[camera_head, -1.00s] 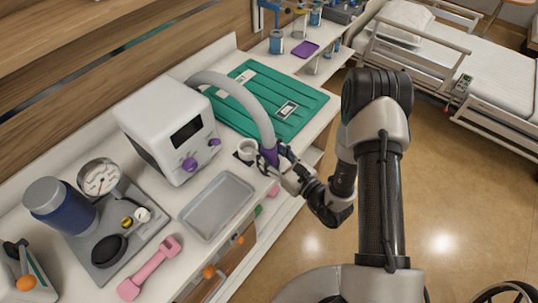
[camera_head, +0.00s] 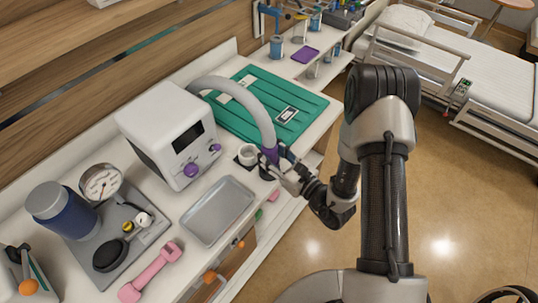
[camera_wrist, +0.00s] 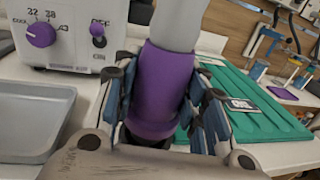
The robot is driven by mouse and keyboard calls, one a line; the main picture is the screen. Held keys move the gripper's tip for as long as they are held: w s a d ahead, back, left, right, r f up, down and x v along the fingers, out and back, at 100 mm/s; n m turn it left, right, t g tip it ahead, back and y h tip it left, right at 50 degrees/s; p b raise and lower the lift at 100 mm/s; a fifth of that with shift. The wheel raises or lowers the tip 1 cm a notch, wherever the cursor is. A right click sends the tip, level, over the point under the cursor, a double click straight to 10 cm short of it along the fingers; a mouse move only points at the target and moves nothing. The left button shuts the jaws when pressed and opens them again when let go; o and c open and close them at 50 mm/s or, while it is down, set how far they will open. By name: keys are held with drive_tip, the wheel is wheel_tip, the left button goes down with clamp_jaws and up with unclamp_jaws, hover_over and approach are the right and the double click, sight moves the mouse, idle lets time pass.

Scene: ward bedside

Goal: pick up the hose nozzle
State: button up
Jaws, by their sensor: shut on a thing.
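The hose nozzle (camera_wrist: 160,92) is a purple cuff at the end of a thick grey hose (camera_head: 252,103). The hose arches from behind a white machine (camera_head: 163,130) with purple knobs. My gripper (camera_head: 272,160) is shut on the nozzle. In the wrist view its fingers (camera_wrist: 162,105) press on both sides of the purple cuff, which stands nearly upright. The nozzle's lower end is mostly hidden behind the gripper, so I cannot tell how far it is from the counter.
A grey metal tray (camera_head: 217,210) lies in front of the machine. A green mat (camera_head: 300,118) lies behind the nozzle. A pink dumbbell (camera_head: 151,271) and a blue canister (camera_head: 60,208) are at the lower left. Open floor lies to the right, before the bed (camera_head: 470,80).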

sight(269, 143)
wheel_tip(269, 143, up, 17)
drive_tip(key=p, duration=0.4)
drive_tip(key=shift+r+p, duration=0.15)
drive_tip(key=shift+p, duration=0.15)
drive_tip(key=shift+f+b, duration=5.95)
drive_tip(key=shift+f, duration=0.65)
drive_tip(key=s+a+x, duration=0.1)
drive_tip(key=x, duration=0.7)
drive_tip(key=shift+w+a, duration=0.2)
drive_tip(key=shift+f, duration=0.1)
drive_tip(key=shift+f+b, duration=0.95)
drive_tip(key=shift+f+b, duration=1.05)
drive_tip(key=shift+f, duration=0.15)
